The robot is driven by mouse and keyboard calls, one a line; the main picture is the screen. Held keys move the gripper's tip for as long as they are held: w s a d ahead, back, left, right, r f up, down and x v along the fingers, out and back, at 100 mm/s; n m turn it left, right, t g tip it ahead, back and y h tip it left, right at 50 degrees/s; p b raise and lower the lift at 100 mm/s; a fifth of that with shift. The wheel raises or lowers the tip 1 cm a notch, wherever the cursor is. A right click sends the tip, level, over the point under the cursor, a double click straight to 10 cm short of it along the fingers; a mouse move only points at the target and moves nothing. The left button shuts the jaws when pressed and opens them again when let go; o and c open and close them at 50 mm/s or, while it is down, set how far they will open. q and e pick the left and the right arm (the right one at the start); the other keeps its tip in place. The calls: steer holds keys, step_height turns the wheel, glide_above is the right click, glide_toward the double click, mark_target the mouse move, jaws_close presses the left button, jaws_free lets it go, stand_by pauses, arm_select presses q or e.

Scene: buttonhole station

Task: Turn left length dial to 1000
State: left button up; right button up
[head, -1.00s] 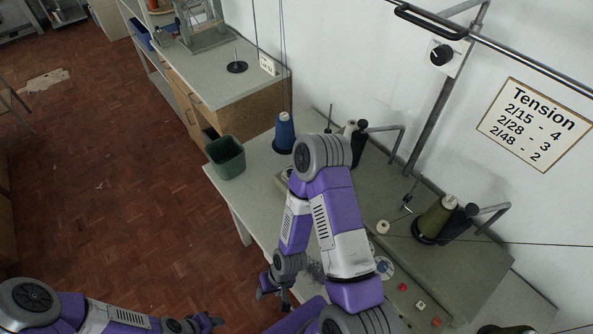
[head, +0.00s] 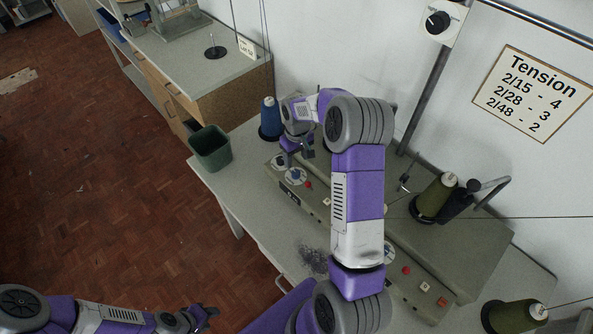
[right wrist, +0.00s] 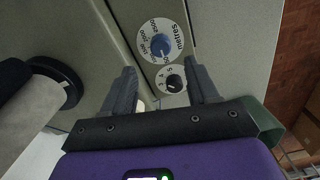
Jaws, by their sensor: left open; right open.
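The left length dial (head: 295,176) is a round white plate with a blue knob on the front of the left grey-green machine box. In the right wrist view the length dial (right wrist: 160,44) carries "metres" and numbers around its blue knob. I cannot read the setting for sure. A smaller dial with a black knob (right wrist: 174,83) sits beside it, between my fingers in that view. My right gripper (right wrist: 162,84) is open and empty, with the blue knob beyond its tips. In the head view my right gripper (head: 297,156) is above the dials. My left gripper (head: 207,315) is open and empty, over the floor.
A blue thread cone (head: 269,119) stands behind the left end of the box. A green bin (head: 210,148) is at the table's left edge. A second box (head: 425,290) with red buttons and a partly hidden dial is to the right. An olive cone (head: 434,196) stands behind it.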

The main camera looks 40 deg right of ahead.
mark_target(296, 171)
step_height(296, 171, down, 7)
steer(key=shift+a+f, duration=0.1)
steer(key=shift+f, duration=0.05)
stand_by(0.4)
steer(key=c, duration=1)
steer(key=shift+b, duration=0.3)
steer(key=shift+c, duration=0.2)
steer(key=shift+m, duration=0.5)
steer(key=m+b, duration=0.1)
steer(key=m, duration=0.1)
steer(key=shift+m, duration=2.9)
